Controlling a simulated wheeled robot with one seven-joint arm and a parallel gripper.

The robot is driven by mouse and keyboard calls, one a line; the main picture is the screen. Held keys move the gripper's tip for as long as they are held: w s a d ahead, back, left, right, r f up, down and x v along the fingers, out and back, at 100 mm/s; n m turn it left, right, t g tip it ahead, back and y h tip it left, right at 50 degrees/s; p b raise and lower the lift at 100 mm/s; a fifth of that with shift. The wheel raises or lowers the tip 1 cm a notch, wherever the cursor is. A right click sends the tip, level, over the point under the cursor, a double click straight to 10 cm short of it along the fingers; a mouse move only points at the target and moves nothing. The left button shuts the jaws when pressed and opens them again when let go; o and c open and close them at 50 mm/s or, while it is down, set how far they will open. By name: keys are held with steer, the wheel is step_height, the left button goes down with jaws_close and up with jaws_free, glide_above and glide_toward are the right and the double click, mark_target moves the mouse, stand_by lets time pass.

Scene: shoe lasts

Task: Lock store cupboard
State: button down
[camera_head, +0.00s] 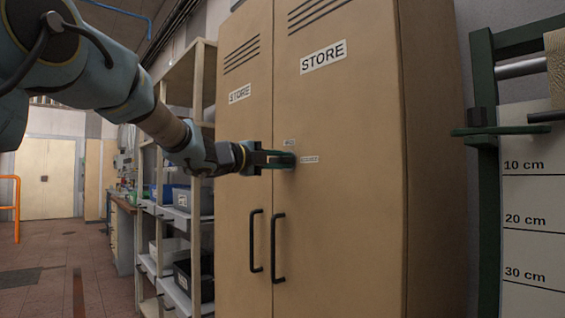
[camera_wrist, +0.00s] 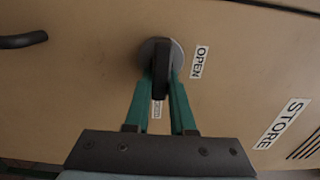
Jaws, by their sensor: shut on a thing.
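The tan store cupboard (camera_head: 340,110) has two doors marked STORE and fills the middle of the head view. In the wrist view, a dark turn knob (camera_wrist: 162,58) sits on a round grey plate (camera_wrist: 177,50) on the door. My gripper (camera_wrist: 162,84) is shut on the knob, one green finger on each side. The knob's long end points down between the fingers, towards a small, partly hidden label (camera_wrist: 157,110). An OPEN label (camera_wrist: 199,62) is right of the plate. In the head view my gripper (camera_head: 283,160) hides the knob.
Two black door handles (camera_head: 278,248) hang below the knob; one also shows in the wrist view (camera_wrist: 22,40). Open shelves with bins (camera_head: 185,198) stand left of the cupboard. A green frame (camera_head: 487,150) and a centimetre scale (camera_head: 532,220) stand to the right.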

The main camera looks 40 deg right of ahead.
steer(key=c, duration=0.8)
jaws_free()
steer(key=shift+o, duration=0.2)
steer(key=shift+a, duration=0.1)
steer(key=a+b, duration=0.1)
steer(key=a, duration=0.9)
steer(key=shift+w+a, duration=0.3)
